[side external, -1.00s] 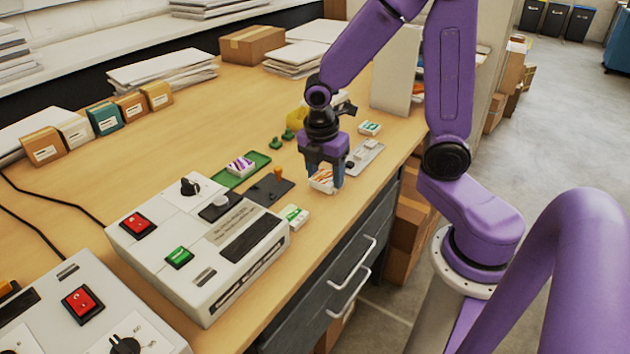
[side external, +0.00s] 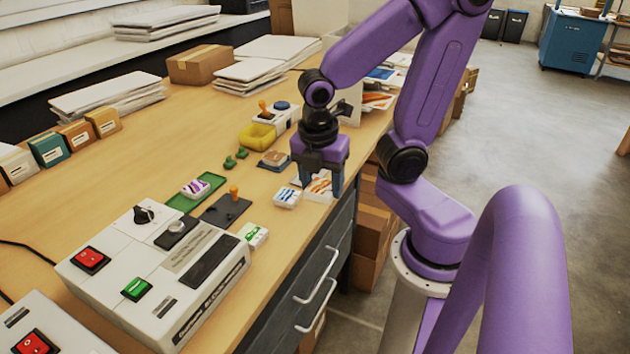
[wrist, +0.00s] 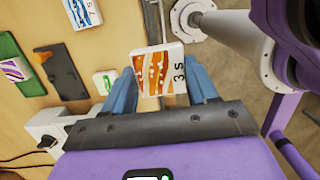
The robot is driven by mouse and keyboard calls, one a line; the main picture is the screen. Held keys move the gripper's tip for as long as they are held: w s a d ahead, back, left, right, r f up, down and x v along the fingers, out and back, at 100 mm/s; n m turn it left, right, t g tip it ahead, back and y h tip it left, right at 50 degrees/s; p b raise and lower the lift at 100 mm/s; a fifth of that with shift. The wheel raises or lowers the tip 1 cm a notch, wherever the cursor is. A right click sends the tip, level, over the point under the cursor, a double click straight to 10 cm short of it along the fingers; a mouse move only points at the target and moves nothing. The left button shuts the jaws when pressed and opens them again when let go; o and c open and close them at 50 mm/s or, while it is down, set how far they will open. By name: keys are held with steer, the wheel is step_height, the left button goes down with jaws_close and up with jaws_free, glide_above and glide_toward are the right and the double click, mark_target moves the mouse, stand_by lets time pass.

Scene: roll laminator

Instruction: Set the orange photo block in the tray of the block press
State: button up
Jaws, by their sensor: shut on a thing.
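The orange photo block (side external: 319,186) is white-edged with an orange and white picture. My gripper (side external: 318,180) holds it near the bench's front edge; its exact height is unclear. In the wrist view the orange block (wrist: 160,72), marked "3s", sits between my blue fingers (wrist: 160,88). A small white device with an orange lever and blue knob (side external: 276,114) stands farther back. It may be the block press; I cannot tell for certain, and no tray is clearly seen on it.
A blue-striped block (side external: 287,197) lies just left of my gripper. A green block (side external: 255,236), a dark plate with orange knob (side external: 225,210) and a green tray (side external: 210,182) with a purple block lie nearer the laminator (side external: 160,270).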

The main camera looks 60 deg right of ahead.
steer(key=w+a, duration=0.5)
steer(key=w, duration=0.8)
glide_above(214, 220)
step_height(214, 220, down, 6)
steer(key=shift+a+f, duration=0.2)
steer(key=shift+f, duration=1.2)
steer(key=shift+a+f, duration=0.2)
steer(key=shift+f, duration=1.15)
steer(key=shift+f, duration=0.35)
steer(key=o, duration=0.8)
steer(key=shift+r, duration=0.2)
steer(key=shift+r, duration=1.35)
